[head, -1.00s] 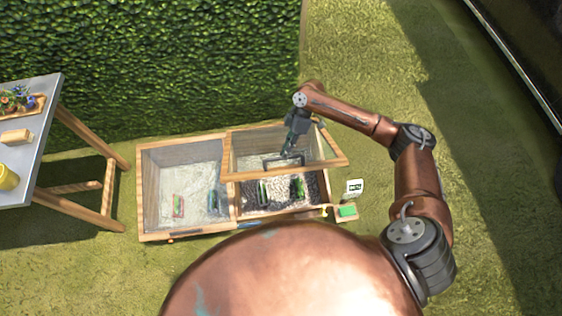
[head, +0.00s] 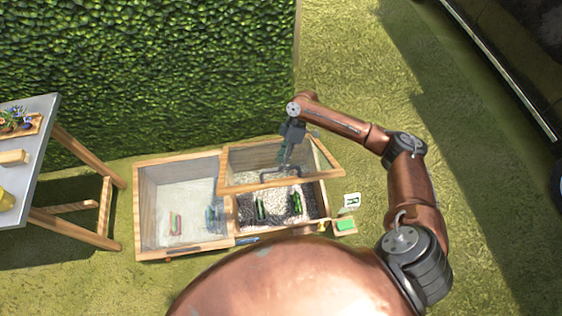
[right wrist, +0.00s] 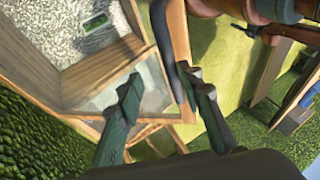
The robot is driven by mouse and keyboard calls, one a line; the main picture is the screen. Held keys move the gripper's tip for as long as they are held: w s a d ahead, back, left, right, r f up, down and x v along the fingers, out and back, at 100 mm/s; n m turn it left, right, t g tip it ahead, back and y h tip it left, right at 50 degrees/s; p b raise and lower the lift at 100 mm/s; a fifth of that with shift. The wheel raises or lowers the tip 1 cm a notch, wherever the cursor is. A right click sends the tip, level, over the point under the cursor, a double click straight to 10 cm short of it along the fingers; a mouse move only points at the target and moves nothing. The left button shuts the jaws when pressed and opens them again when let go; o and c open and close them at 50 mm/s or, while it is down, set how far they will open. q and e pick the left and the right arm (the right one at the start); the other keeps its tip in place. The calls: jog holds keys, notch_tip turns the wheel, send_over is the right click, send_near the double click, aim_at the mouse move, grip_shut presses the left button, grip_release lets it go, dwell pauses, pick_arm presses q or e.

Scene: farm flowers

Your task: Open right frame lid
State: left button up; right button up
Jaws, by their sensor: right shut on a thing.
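The right frame lid (head: 238,185) is a wood-rimmed clear panel, tilted up over the right half of the wooden cold frame (head: 328,208). Its front rail is raised well off the box. A dark handle (head: 268,174) sits on the lid. My right gripper (head: 286,160) is shut on that handle. In the right wrist view my right gripper's fingers (right wrist: 160,88) are beside the dark handle (right wrist: 172,60) and the lid's wooden rail (right wrist: 174,28). The exact finger contact is hard to see. My left gripper is out of view.
The left frame lid (head: 180,190) lies closed over its compartment. Green items (head: 262,209) lie on pale gravel below the raised lid. A hedge (head: 140,70) stands behind; a table (head: 35,150) is at left.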

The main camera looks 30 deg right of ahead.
jog(key=shift+w, duration=0.1)
jog(key=v, duration=1.2)
dwell(0.4)
